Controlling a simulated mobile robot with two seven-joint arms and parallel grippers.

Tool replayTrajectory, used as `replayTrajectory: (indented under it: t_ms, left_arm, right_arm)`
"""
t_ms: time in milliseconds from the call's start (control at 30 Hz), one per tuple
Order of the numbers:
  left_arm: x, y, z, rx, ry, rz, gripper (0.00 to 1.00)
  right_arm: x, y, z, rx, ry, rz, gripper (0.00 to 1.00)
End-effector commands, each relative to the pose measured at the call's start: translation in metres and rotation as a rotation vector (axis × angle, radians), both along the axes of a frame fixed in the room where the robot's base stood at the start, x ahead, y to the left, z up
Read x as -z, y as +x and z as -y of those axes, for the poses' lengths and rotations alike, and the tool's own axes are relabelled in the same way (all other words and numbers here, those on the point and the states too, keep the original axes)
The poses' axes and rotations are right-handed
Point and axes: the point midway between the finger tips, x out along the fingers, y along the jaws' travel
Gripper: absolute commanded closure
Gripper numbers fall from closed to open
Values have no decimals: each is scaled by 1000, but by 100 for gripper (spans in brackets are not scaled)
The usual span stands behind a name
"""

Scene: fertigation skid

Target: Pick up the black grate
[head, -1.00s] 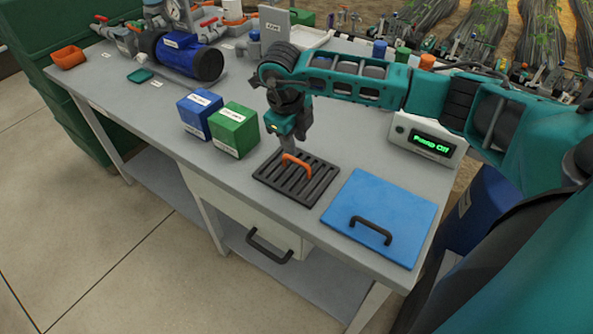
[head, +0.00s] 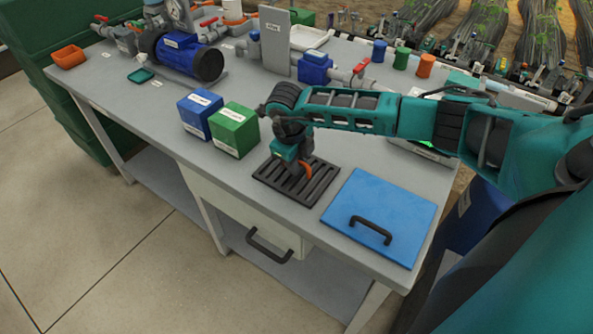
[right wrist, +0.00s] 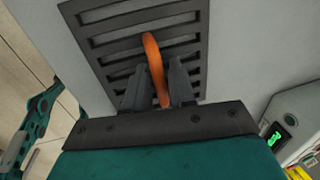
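The black grate (head: 318,189) is a slotted plate lying flat on the grey bench, with an orange arched handle (right wrist: 152,52) on top. My right gripper (head: 304,170) is down over the middle of the grate, pointing at it. In the right wrist view its two grey fingers (right wrist: 160,84) stand on either side of the orange handle, apart from each other. A narrow gap seems to show beside the handle, so I see no firm grip. In the head view the gripper hides part of the handle. My left gripper is not seen in the head view.
A blue panel (head: 390,205) with a black handle lies right of the grate. Blue (head: 199,115) and green (head: 234,130) boxes stand to its left. A drawer (head: 235,205) is below. My right forearm partly covers the display box (head: 424,150). The pump (head: 188,57) stands farther back.

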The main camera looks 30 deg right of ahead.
Motion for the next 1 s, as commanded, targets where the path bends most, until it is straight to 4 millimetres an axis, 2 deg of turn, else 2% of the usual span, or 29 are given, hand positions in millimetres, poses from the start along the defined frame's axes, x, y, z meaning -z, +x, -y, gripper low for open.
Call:
replayTrajectory:
  t_ms: [33, 233, 767, 867, 1000]
  left_arm:
    - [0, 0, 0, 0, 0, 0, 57]
    - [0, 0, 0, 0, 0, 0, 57]
    - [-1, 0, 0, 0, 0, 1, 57]
    - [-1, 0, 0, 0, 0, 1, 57]
    - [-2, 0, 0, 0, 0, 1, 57]
  right_arm:
    - [0, 0, 0, 0, 0, 0, 80]
    - [0, 0, 0, 0, 0, 0, 100]
    - [-4, 1, 0, 0, 1, 3, 100]
    - [-11, 1, 0, 0, 2, 4, 100]
    - [-31, 1, 1, 0, 0, 5, 100]
